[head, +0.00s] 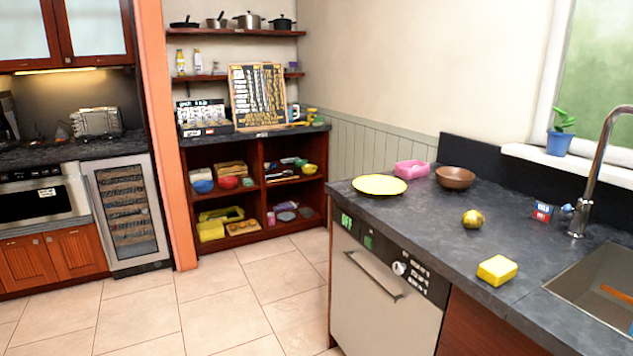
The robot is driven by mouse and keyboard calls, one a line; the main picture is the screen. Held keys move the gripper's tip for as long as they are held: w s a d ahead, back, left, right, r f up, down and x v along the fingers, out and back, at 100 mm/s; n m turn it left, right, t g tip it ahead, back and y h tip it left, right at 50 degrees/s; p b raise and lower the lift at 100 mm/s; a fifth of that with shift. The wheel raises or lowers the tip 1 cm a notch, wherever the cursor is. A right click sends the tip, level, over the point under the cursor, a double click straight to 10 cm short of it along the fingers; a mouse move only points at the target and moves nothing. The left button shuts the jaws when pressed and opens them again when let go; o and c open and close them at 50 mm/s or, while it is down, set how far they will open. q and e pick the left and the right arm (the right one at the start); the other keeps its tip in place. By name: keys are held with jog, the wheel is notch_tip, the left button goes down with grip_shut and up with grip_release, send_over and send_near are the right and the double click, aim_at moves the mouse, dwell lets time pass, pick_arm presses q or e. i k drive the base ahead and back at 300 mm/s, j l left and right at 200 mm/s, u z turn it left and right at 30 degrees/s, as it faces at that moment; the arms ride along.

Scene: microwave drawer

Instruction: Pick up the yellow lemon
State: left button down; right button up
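The yellow lemon (472,218) is a small round yellow thing with darker shading. It lies on the dark grey counter (420,222) at the right, between the brown bowl and the yellow sponge. Nothing touches it and nothing covers it. Neither of my grippers shows in the head view.
Near the lemon are a yellow plate (380,185), a pink container (411,169), a brown bowl (455,177), a yellow sponge (497,270) and a small red-blue box (543,211). A faucet (597,170) and sink (600,290) are at right. A dishwasher (385,295) is below.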

aim_at(473, 219)
jog(key=z, duration=1.3)
jog(key=i+j, duration=0.25)
jog(key=j, duration=0.15)
jog(key=i+j, duration=0.2)
jog(key=j, duration=0.2)
jog(key=i+j+u, duration=0.1)
jog(key=i+j, duration=0.15)
jog(key=j, duration=0.2)
jog(key=i+j, duration=0.2)
jog(key=j, duration=0.2)
jog(key=i+j, duration=0.25)
jog(key=j+u, duration=0.05)
jog(key=j, duration=0.1)
